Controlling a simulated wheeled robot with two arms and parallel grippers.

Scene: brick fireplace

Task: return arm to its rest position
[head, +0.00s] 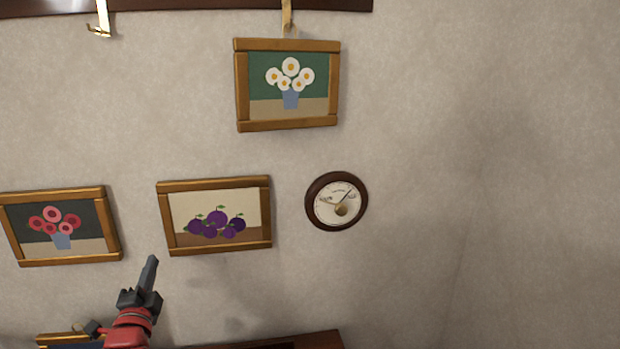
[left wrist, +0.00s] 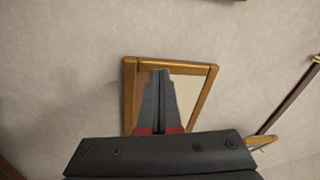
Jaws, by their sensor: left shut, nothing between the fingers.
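My left gripper (head: 148,276) is shut and empty, pointing up in front of the wall at the lower left of the head view. It lies below the plum picture (head: 215,215), apart from it in that view. In the left wrist view the shut fingers (left wrist: 160,75) cover the middle of a gold-framed picture (left wrist: 207,105); its image is mostly hidden. My right gripper is in neither view.
A daisy picture (head: 290,85) hangs from a brass hook (head: 287,15) on a dark rail (head: 200,5); another hook (head: 101,20) is bare. A red-flower picture (head: 60,226) and a round dial (head: 336,201) hang lower. A dark wooden ledge (head: 315,340) is below. The right wall is clear.

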